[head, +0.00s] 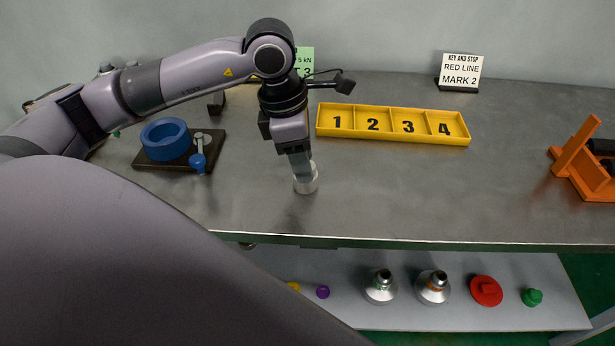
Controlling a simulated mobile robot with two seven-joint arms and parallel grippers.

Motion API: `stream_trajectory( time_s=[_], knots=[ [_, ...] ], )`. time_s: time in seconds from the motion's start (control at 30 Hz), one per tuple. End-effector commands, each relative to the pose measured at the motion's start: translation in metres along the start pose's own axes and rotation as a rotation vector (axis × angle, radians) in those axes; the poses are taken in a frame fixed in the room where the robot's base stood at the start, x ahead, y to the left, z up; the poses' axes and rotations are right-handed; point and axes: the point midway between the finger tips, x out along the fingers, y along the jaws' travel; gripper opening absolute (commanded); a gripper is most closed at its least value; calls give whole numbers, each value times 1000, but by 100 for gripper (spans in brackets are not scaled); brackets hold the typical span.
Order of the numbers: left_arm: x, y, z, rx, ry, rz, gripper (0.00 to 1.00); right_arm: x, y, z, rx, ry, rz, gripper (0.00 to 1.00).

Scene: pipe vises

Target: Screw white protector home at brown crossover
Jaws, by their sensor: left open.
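A short whitish cylinder (310,184), which looks like the white protector, stands on the grey bench. My left gripper (302,172) points down at it, with open fingers at its top; the fingers hide part of it, and I cannot tell whether they touch it. A silver fitting with a brown-orange band (433,287), perhaps the brown crossover, stands on the lower shelf. My right gripper is not in view.
A yellow tray (394,138) with numbered compartments lies behind. A blue ring (166,139) sits on a dark base at left. An orange stand (577,160) is at right. The shelf holds another silver fitting (380,287), a red cap (486,291) and a green cap (532,297). The bench's centre right is clear.

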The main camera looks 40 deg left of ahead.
Motion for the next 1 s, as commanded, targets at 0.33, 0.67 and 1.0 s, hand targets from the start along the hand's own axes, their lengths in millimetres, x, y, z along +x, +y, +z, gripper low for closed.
stream_trajectory(
  time_s=[0.33, 0.67, 1.0],
  knots=[
    [-1, 0, 0, 0, 0, 0, 0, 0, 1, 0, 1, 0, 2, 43],
    [-15, 0, 3, 1, -1, 1, 0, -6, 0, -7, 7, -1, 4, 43],
    [-35, 0, 7, 1, -1, 0, 0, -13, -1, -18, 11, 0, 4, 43]
  ],
)
